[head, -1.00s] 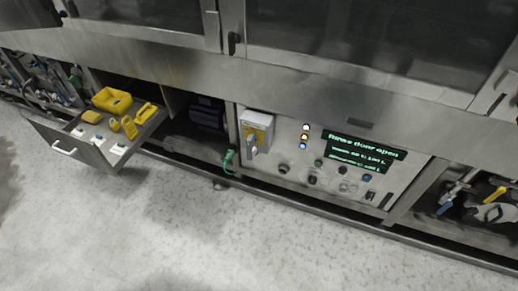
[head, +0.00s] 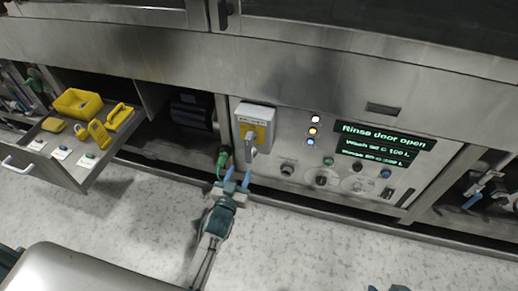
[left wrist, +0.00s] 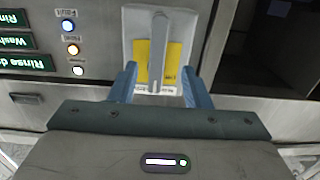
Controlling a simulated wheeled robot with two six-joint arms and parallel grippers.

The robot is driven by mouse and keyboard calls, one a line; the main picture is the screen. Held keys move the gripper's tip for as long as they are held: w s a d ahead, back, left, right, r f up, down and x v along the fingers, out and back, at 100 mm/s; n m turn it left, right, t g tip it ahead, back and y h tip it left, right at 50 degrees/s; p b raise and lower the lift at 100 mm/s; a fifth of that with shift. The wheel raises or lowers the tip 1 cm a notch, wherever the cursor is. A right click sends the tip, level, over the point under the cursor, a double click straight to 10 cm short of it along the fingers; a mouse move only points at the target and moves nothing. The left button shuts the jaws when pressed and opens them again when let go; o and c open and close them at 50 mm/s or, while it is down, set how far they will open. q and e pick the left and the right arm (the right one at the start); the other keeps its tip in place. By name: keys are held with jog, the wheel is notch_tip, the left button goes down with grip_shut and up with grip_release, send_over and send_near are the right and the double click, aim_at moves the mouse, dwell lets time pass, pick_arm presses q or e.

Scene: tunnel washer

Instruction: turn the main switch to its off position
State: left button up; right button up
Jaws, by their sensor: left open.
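The main switch (head: 254,122) is a light grey box with a yellow plate on the front panel. Its grey handle (head: 250,145) hangs down over the plate, about upright. My left gripper (head: 238,175) is open and empty, just below and in front of the switch, fingers pointing at the panel. In the left wrist view, which is upside down, the handle (left wrist: 158,50) and yellow plate (left wrist: 145,62) appear beyond and between the two blue fingers (left wrist: 159,82). I see no contact. A dark sliver at the head view's bottom edge may be my right gripper (head: 390,288).
Right of the switch are lamps (head: 314,130), knobs and a display (head: 385,144) reading "Rinse door open". A green plug and cable (head: 222,160) hang left of it. An open drawer (head: 75,165) with yellow items sticks out at left. The floor in front is clear.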

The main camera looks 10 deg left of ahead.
aim_at(247, 154)
pick_arm(q)
jog(key=w, duration=0.3)
jog(key=w+b, duration=0.1)
jog(key=w, duration=0.3)
jog(key=w+b, duration=0.1)
jog(key=w, duration=0.2)
jog(key=shift+w+d+r, duration=0.25)
jog(key=shift+d+r, duration=0.05)
jog(key=shift+d, duration=0.05)
jog(key=shift+w, duration=0.35)
pick_arm(e)
jog(key=shift+w+a+f+m+t+y, duration=0.2)
jog(key=shift+w+a+f+t, duration=0.15)
jog(key=shift+t, duration=0.2)
jog(key=shift+w+a+f+m+t+y, duration=0.1)
jog(key=shift+w+a+t+y, duration=0.1)
jog(key=shift+a+t, duration=0.3)
pick_arm(q)
jog(key=shift+c, duration=0.4)
grip_shut()
